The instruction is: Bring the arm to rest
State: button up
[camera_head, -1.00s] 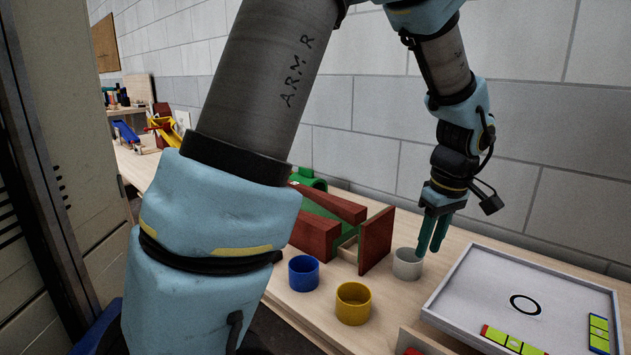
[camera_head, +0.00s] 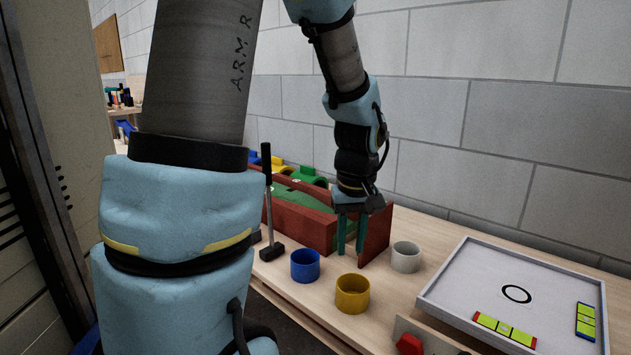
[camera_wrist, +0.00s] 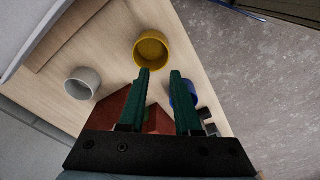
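My gripper (camera_head: 350,232) points down over the bench, in front of the end of the red-brown wooden box in the head view. Its two green fingers are apart with nothing seen between them. The wrist view also shows my gripper (camera_wrist: 158,75) open, with the yellow cup (camera_wrist: 151,50) beyond the fingertips. The white cup (camera_wrist: 83,83) is at the left there, and the blue cup (camera_wrist: 183,94) is partly hidden behind the right finger. My arm is bent, with its upper links filling much of the left of the head view.
On the bench stand the red-brown box (camera_head: 300,226), the blue cup (camera_head: 305,265), the yellow cup (camera_head: 352,293), the white cup (camera_head: 405,257) and an upright hammer (camera_head: 268,205). The wall is close behind.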

jog(key=s+a+m, duration=0.3)
jog(key=s+a, duration=0.1)
jog(key=a, duration=1)
notch_tip(320, 180, up, 12)
jog(key=p, duration=1.3)
jog(key=shift+d+f, duration=0.15)
jog(key=shift+f, duration=0.05)
